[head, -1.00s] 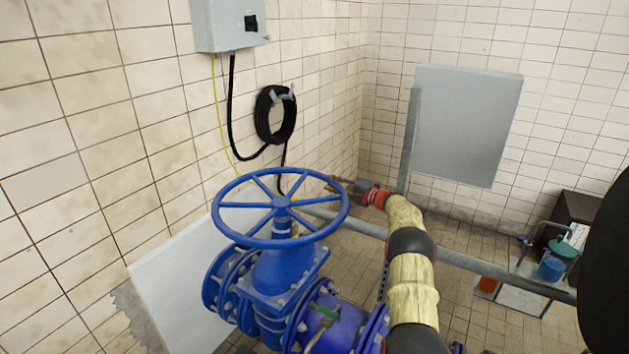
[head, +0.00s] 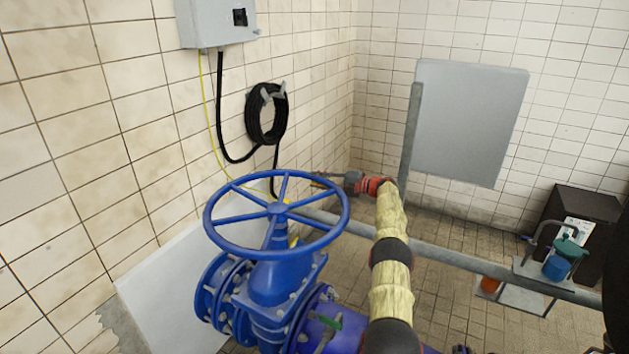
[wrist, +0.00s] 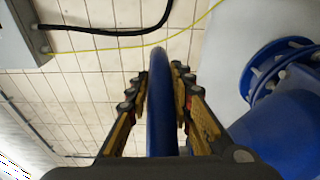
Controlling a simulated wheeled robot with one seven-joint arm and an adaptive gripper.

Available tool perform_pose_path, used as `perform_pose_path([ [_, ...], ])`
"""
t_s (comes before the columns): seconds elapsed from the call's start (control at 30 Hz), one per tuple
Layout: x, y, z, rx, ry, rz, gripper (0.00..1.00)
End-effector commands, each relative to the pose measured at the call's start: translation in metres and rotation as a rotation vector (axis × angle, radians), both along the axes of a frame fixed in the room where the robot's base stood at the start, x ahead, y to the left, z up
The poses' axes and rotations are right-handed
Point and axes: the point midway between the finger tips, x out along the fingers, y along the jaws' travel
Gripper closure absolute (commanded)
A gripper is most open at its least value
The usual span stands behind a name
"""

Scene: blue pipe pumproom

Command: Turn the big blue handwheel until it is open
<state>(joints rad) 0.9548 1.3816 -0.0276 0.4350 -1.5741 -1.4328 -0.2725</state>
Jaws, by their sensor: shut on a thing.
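The big blue handwheel (head: 278,209) lies nearly flat on top of a blue valve (head: 272,285), left of centre in the head view. My gripper (head: 325,180) reaches its far right rim from the right, at the end of my yellow and black arm. In the wrist view my gripper (wrist: 160,88) has one finger on each side of the blue rim (wrist: 159,110) and is shut on it. The rim runs straight between the fingertips. The blue valve flange (wrist: 275,70) shows at the right there.
A tiled wall with a grey box (head: 217,22) and a coiled black cable (head: 266,113) stands behind the wheel. A grey pipe (head: 455,255) crosses behind my arm. A grey panel (head: 470,122) stands at the back right.

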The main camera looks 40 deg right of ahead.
Motion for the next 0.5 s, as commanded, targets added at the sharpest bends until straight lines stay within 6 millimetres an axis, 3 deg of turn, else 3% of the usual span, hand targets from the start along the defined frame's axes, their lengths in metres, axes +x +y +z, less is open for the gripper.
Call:
perform_pose_path([
  [0.3, 0.0006, 0.0006, -0.0033, 0.003, 0.004, 0.000, 1.00],
  [0.33, 0.0006, 0.0006, -0.0032, 0.003, 0.004, 0.000, 0.76],
  [0.5, 0.0005, 0.0006, -0.0024, 0.002, 0.002, 0.000, 0.67],
])
